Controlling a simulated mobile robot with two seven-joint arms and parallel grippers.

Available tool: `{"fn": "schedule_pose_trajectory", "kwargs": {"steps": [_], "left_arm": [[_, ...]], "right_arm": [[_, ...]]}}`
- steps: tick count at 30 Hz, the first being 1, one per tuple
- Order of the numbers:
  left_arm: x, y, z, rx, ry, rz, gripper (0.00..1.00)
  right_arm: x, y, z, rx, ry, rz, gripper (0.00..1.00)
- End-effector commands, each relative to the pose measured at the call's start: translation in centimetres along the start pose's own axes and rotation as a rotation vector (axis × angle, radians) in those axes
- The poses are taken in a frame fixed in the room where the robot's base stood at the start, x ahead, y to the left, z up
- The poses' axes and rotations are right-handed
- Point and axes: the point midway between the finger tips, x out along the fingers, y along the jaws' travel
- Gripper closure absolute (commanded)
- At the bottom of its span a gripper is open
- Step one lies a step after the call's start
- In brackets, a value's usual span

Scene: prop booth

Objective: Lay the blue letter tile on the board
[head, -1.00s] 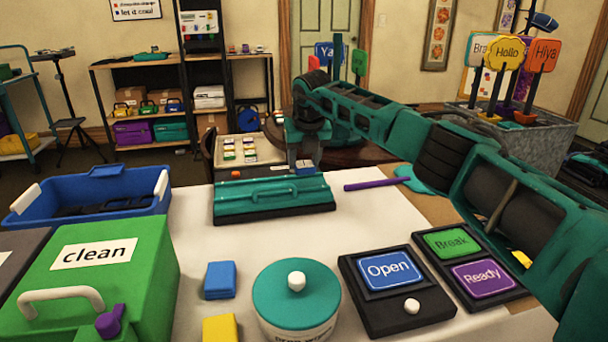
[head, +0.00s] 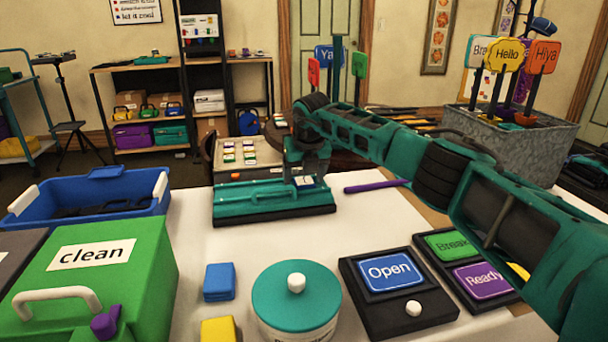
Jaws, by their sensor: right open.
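A small tile (head: 305,182) with blue and white on it shows at the right back end of a teal rack-like block (head: 262,207) on a dark base. I cannot read a letter on it. My right gripper (head: 307,176) is open, pointing down right at this tile; the fingers partly hide it, and I cannot tell whether they touch it. A pale board (head: 262,155) with several coloured tiles lies further back, left of the gripper. My left gripper is not in view.
A small orange piece (head: 236,177) sits at the rack's left back. A purple stick (head: 375,186) lies right of it. A blue bin (head: 60,212), green "clean" box (head: 140,262), teal-lidded tub (head: 270,290) and "Open" sign (head: 350,290) stand nearer.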

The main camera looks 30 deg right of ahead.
Motion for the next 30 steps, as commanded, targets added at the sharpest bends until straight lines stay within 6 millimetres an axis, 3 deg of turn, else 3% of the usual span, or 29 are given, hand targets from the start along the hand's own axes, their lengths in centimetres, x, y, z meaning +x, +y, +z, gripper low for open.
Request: {"fn": "schedule_pose_trajectory", "kwargs": {"steps": [8,21,30], "left_arm": [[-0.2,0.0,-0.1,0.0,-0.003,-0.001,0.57],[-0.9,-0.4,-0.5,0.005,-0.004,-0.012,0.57],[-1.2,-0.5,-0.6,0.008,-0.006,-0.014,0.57]], "right_arm": [[-1.0,0.0,0.2,-0.001,-0.002,0.001,0.25],[-9.6,-0.1,0.3,-0.001,-0.003,0.0,0.25],[-12.2,0.0,0.1,0.001,0.0,0.0,0.25]]}}
